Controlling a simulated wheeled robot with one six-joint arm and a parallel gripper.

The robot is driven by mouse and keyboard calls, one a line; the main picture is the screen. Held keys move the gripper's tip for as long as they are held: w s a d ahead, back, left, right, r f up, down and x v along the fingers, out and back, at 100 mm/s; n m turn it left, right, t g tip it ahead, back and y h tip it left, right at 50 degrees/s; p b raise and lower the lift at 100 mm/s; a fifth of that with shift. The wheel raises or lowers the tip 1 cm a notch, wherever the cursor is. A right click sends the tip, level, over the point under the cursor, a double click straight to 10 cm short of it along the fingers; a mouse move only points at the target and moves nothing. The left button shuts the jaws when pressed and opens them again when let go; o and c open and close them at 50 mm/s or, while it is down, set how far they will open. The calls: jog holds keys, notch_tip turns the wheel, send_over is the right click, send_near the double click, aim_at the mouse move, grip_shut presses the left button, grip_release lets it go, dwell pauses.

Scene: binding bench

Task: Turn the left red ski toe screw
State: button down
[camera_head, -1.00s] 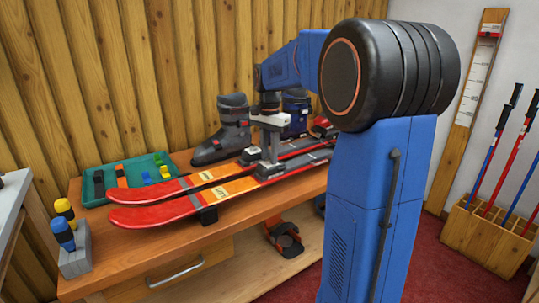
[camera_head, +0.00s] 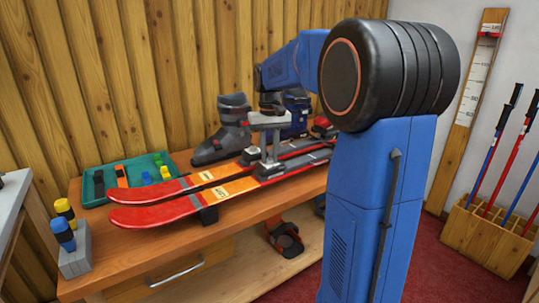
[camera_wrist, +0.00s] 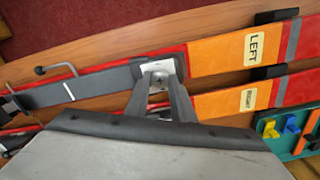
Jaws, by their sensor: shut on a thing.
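Two red skis with orange bands lie side by side on the bench. The left ski (camera_wrist: 220,50), marked LEFT, is the nearer one in the head view (camera_head: 150,216). The right ski (camera_wrist: 225,102), marked RIGHT, lies behind it. My gripper (camera_head: 268,163) points down at the toe piece of the left ski. In the wrist view, the two fingers of my gripper (camera_wrist: 160,88) straddle the small toe screw (camera_wrist: 159,80), whose cross mark shows between them. My gripper is shut on this screw. The fingers partly hide it, and the head view does not show it clearly.
A dark ski boot (camera_head: 222,138) stands behind the skis, near my gripper. A green tray (camera_head: 92,188) with small coloured parts sits at the bench's back left. A grey block (camera_head: 76,258) holds yellow-topped and blue drivers at the front left. The bench front (camera_head: 145,240) is mostly clear.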

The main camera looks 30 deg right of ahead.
aim_at(269, 159)
jog(key=shift+n, duration=0.7)
jog(key=c, duration=1.5)
grip_release()
notch_tip(269, 159, up, 18)
jog(key=shift+f, duration=0.25)
